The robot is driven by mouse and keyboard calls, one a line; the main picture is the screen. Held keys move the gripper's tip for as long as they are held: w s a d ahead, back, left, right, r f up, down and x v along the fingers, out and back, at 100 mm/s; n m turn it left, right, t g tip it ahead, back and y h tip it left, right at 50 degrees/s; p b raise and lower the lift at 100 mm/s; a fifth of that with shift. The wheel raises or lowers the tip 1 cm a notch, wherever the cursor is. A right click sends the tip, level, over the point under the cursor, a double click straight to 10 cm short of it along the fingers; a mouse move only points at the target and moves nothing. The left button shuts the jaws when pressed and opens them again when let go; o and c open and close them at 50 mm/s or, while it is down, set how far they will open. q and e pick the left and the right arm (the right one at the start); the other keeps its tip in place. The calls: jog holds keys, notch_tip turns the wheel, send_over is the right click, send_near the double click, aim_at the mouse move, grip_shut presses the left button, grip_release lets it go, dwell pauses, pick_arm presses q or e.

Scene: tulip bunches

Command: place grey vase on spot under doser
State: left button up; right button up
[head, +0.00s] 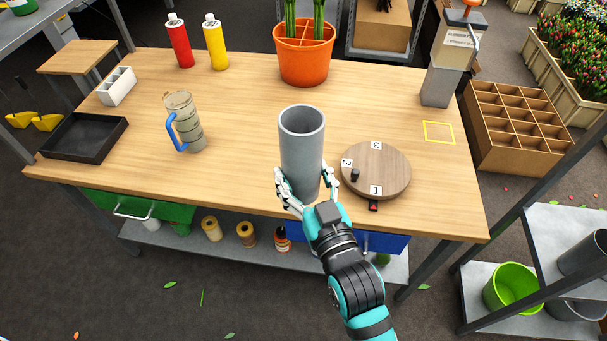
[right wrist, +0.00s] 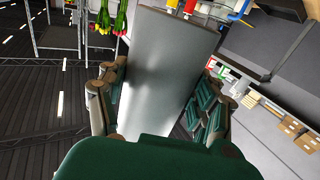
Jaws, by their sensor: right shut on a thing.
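The grey vase (head: 302,150) is a tall open cylinder, upright near the front middle of the table. My right gripper (head: 306,190) is shut around its lower part. In the right wrist view the vase (right wrist: 165,70) fills the space between the fingers. I cannot tell whether its base touches the table. The doser (head: 447,65) stands at the table's back right. The spot is a yellow square outline (head: 439,132) on the table in front of the doser, and it is empty. My left gripper is not in view.
A round wooden turntable (head: 376,170) with number tags lies just right of the vase. An orange pot (head: 303,55) stands behind. A measuring jug (head: 184,122), black tray (head: 84,137) and red and yellow bottles are on the left. A cardboard divider box (head: 520,125) is beyond the right edge.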

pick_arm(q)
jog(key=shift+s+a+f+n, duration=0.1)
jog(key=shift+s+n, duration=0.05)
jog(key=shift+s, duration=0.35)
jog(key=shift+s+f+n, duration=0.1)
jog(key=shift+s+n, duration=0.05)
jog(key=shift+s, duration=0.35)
